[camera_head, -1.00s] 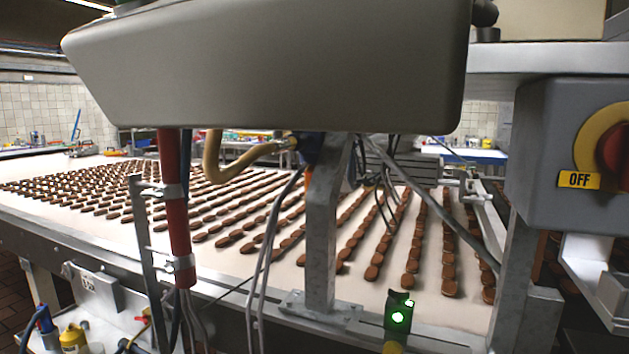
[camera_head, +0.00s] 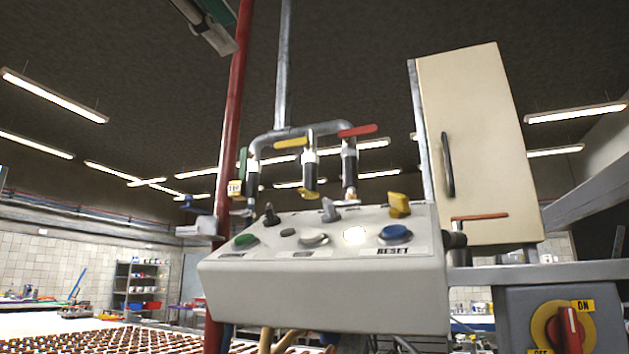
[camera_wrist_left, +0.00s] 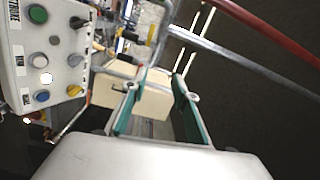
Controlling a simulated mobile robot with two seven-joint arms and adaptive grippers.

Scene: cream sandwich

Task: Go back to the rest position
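My left gripper (camera_head: 208,25) is high at the top left of the head view, cut off by the frame edge. It is up near the ceiling in the picture, apart from the control panel (camera_head: 325,290). In the left wrist view my left gripper (camera_wrist_left: 158,95) has two teal-lined fingers standing apart with nothing held between them. The panel also shows in the left wrist view (camera_wrist_left: 50,15), to the left of the fingers and clear of them. My right gripper is in neither view.
A red pole (camera_head: 230,120) stands beside the panel. Valves with a yellow handle (camera_head: 291,143) and a red handle (camera_head: 357,130) are above it. A cream cabinet (camera_head: 490,120) and a red rotary switch (camera_head: 567,328) are at the right. Rows of biscuits (camera_head: 110,342) lie at lower left.

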